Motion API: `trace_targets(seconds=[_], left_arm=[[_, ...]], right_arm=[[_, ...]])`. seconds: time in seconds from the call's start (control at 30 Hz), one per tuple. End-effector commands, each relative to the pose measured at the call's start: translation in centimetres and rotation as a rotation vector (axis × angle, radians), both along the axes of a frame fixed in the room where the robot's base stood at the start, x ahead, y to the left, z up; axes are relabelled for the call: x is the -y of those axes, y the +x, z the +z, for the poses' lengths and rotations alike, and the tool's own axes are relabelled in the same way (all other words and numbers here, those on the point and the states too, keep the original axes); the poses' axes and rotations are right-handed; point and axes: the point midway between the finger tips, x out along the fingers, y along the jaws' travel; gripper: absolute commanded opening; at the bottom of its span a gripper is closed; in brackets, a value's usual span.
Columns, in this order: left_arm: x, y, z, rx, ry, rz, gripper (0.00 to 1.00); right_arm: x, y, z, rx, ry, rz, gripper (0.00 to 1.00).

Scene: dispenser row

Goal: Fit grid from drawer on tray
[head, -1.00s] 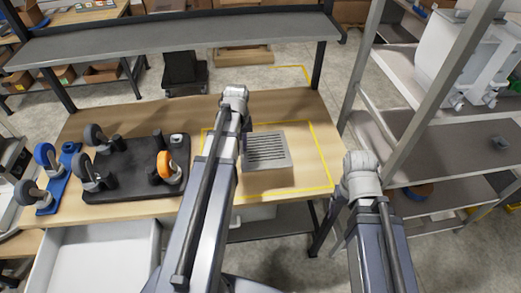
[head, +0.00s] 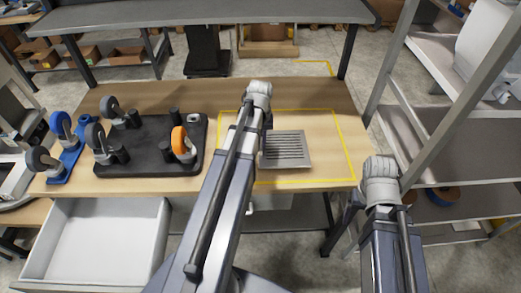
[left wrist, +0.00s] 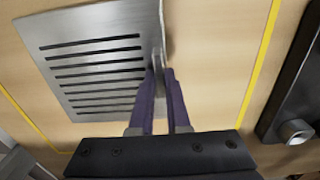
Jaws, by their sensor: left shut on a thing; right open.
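A grey metal grid with several dark slots (head: 286,149) is on the wooden table inside the yellow outline. It fills much of the left wrist view (left wrist: 95,65), with an upright metal lip at its right side. My left gripper (left wrist: 158,75) is shut on that lip. In the head view my left arm hides the gripper and part of the grid's left edge. I cannot make out a separate tray under the grid. My right gripper (head: 350,205) is open and empty by the table's front right corner, partly hidden by its wrist.
A black board (head: 150,150) with casters and posts lies left of the outline. A blue caster bracket (head: 68,150) is at the far left. A white drawer (head: 95,240) stands open and empty below the table. A shelf rack (head: 450,140) stands at the right.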

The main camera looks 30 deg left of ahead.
Motion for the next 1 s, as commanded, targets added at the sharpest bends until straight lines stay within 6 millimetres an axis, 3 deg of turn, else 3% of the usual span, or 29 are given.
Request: trace_targets(seconds=[0.03,0.17,0.6,0.63,0.8,0.9,1.0], left_arm=[[0.0,0.0,-1.3,0.0,0.0,0.0,0.0],[0.0,0.0,-2.8,0.0,0.0,0.0,0.0],[0.0,0.0,-3.1,0.0,0.0,0.0,0.0],[0.0,0.0,-3.1,0.0,0.0,0.0,0.16],[0.0,0.0,-3.0,0.0,0.0,0.0,0.35],[0.0,0.0,-3.0,0.0,0.0,0.0,0.44],[0.0,0.0,-3.0,0.0,0.0,0.0,0.44]], right_arm=[[0.0,0.0,-1.3,0.0,0.0,0.0,0.82],[0.0,0.0,-2.8,0.0,0.0,0.0,0.82],[0.0,0.0,-3.1,0.0,0.0,0.0,0.82],[0.0,0.0,-3.1,0.0,0.0,0.0,0.82],[0.0,0.0,-3.0,0.0,0.0,0.0,0.82],[0.0,0.0,-3.0,0.0,0.0,0.0,0.82],[0.0,0.0,-3.0,0.0,0.0,0.0,0.82]])
